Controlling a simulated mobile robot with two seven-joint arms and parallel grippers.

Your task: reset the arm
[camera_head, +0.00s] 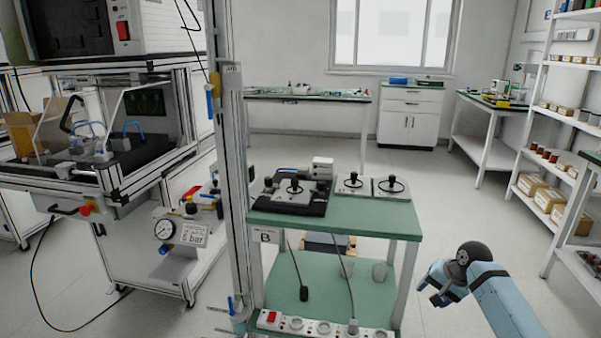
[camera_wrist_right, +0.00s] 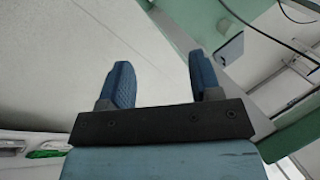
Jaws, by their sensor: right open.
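My right arm comes in from the lower right in the head view. Its gripper (camera_head: 438,287) is in the air to the right of the green-topped table (camera_head: 345,219), apart from it. In the right wrist view the right gripper (camera_wrist_right: 162,85) shows two blue fingers spread apart with nothing between them. Pale floor lies beyond the fingers. My left gripper is not in the head view.
On the green table stand a black fixture (camera_head: 291,193) and grey units with black knobs (camera_head: 372,186). A power strip (camera_head: 325,325) lies below. A test bench (camera_head: 95,160) stands left, shelves (camera_head: 570,130) right. Floor behind the table is free.

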